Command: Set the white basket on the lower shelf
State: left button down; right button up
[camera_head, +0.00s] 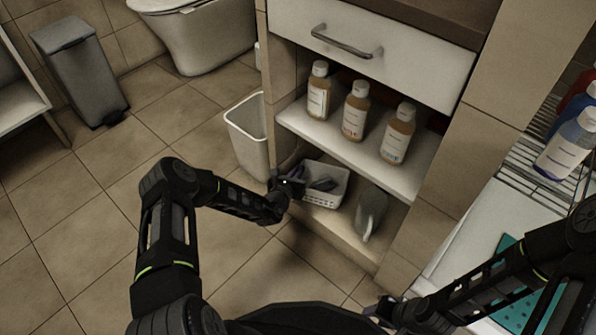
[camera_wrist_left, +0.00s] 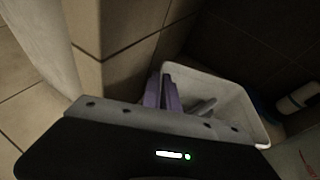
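The white basket (camera_head: 326,196), with dark grey items inside, is at the left part of the cabinet's lower shelf (camera_head: 345,232). I cannot tell whether its base touches the shelf. My left gripper (camera_head: 297,176) is at the basket's left rim. In the left wrist view the purple fingers (camera_wrist_left: 161,93) of this gripper sit close together at the rim of the basket (camera_wrist_left: 235,92), one on each side, and appear shut on it. My right gripper (camera_head: 383,309) is low at the right, away from the basket, and its opening is unclear.
A grey jug-like object (camera_head: 370,213) stands right of the basket on the lower shelf. Several brown bottles (camera_head: 355,112) stand on the shelf above. A white bin (camera_head: 249,135) is on the floor left of the cabinet. A white counter (camera_head: 470,235) is at the right.

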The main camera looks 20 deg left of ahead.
pick_arm(q)
jog(key=shift+f, duration=0.45)
jog(key=c, duration=1.6)
grip_release()
jog(key=shift+o, duration=0.2)
jog(key=shift+s+r, duration=0.3)
jog(key=shift+s, duration=0.15)
jog(key=p+v, duration=0.3)
jog(key=v, duration=0.3)
jog(key=shift+s+p, duration=0.4)
jog(key=shift+s, duration=0.05)
jog(key=shift+d, duration=0.15)
